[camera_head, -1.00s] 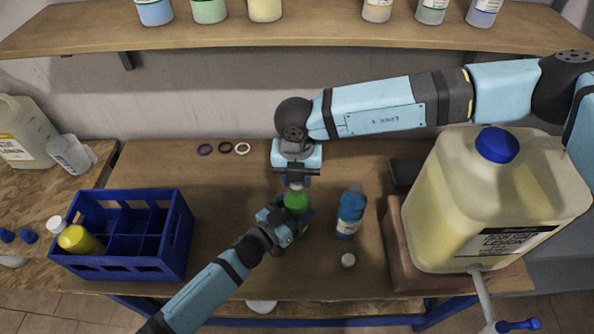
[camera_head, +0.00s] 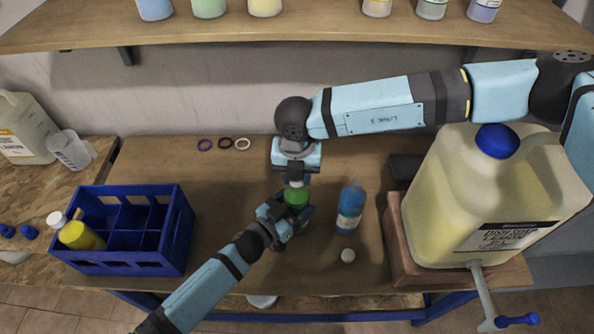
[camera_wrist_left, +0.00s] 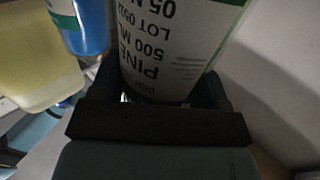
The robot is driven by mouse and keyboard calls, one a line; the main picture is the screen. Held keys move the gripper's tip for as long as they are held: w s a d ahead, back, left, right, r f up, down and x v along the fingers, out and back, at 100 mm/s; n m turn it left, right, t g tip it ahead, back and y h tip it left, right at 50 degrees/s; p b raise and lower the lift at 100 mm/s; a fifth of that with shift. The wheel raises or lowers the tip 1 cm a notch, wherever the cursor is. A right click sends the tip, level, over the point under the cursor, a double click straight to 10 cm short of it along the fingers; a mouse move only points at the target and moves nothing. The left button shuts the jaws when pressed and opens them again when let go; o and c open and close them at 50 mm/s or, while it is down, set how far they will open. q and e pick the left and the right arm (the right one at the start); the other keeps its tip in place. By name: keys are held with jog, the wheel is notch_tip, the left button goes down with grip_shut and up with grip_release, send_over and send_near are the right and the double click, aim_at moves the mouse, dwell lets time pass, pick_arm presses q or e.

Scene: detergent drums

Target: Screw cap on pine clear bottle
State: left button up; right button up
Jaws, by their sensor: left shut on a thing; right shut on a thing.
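The pine bottle (camera_head: 297,195), with green liquid, stands upright over the middle of the bench. My left gripper (camera_head: 288,215) is shut around its body from the lower left. In the left wrist view the bottle's white label (camera_wrist_left: 180,45) reads PINE 500 ML upside down between the fingers. My right gripper (camera_head: 296,178) points down from above, shut on a small white cap (camera_head: 295,184) at the bottle's top. The cap is mostly hidden by the fingers, and I cannot tell how far it sits on the neck.
A blue crate (camera_head: 120,262) holds a yellow bottle (camera_head: 80,236). A large yellow jug (camera_head: 470,200) stands right. Several rings (camera_head: 225,143) lie at the back.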

jog(key=shift+f, duration=0.1)
pick_arm(q)
jog(key=c, duration=0.4)
pick_arm(e)
jog(key=o, duration=0.7)
jog(key=shift+c, duration=0.2)
jog(key=shift+o, duration=1.1)
jog(key=shift+r, duration=2.3)
jog(key=shift+c, duration=0.2)
